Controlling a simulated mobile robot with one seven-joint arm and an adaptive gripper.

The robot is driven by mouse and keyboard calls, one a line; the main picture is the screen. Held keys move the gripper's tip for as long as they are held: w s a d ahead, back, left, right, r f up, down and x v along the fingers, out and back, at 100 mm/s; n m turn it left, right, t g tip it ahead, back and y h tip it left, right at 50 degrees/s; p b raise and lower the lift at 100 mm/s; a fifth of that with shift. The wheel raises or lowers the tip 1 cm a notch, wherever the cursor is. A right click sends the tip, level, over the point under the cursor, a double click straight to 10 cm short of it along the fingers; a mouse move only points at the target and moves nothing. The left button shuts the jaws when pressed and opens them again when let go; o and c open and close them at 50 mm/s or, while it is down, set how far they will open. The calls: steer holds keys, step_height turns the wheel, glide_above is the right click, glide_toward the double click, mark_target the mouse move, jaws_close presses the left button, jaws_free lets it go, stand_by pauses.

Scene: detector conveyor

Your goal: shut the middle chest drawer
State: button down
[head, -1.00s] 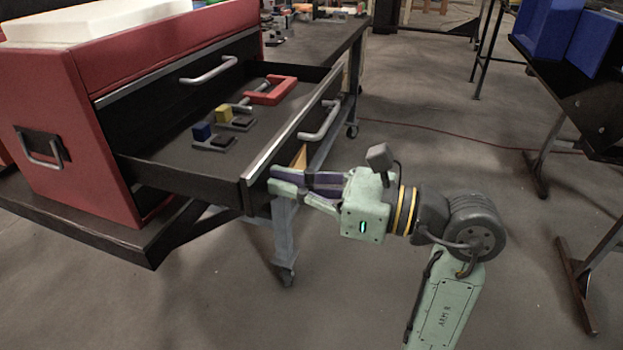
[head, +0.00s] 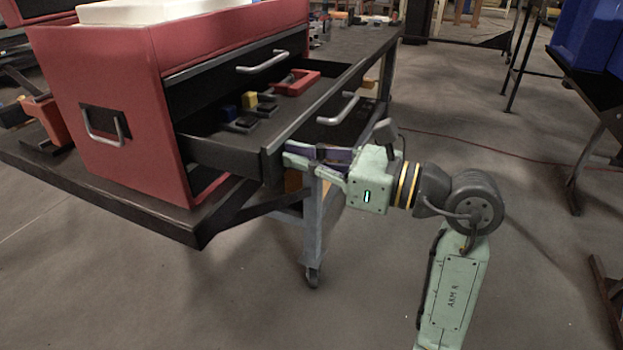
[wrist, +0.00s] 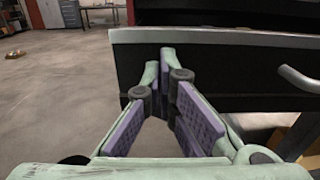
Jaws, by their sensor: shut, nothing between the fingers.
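The red tool chest (head: 120,110) stands on the bench with its middle drawer (head: 225,152) partly pulled out. The drawer is black with a pale metal top edge and a grey handle (head: 338,110) on its front. My gripper (head: 287,152) is shut and empty, with its fingertips at the near end of the drawer front, apparently against it. In the wrist view the fingertips (wrist: 159,68) meet in front of the black drawer front (wrist: 215,75), just below its top edge. The handle (wrist: 298,78) is to their right there. Exact contact is hard to tell.
A blue piece (head: 229,112), a yellow piece (head: 249,99) and a red frame-shaped tool (head: 298,83) lie in the drawer. The drawer above, with handle (head: 262,63), is shut. The dark bench (head: 150,215) juts out below the chest. Open floor lies right of the bench.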

steer(key=b, duration=0.3)
glide_toward(212, 138)
steer(key=a, duration=0.2)
steer(key=s+a+r, duration=0.1)
steer(key=a, duration=0.1)
steer(key=a+r, duration=0.1)
steer(key=a, duration=0.1)
steer(key=shift+s+a+r, duration=0.15)
steer(key=shift+a, duration=0.25)
steer(key=shift+a+r, duration=0.1)
steer(key=shift+a, duration=0.3)
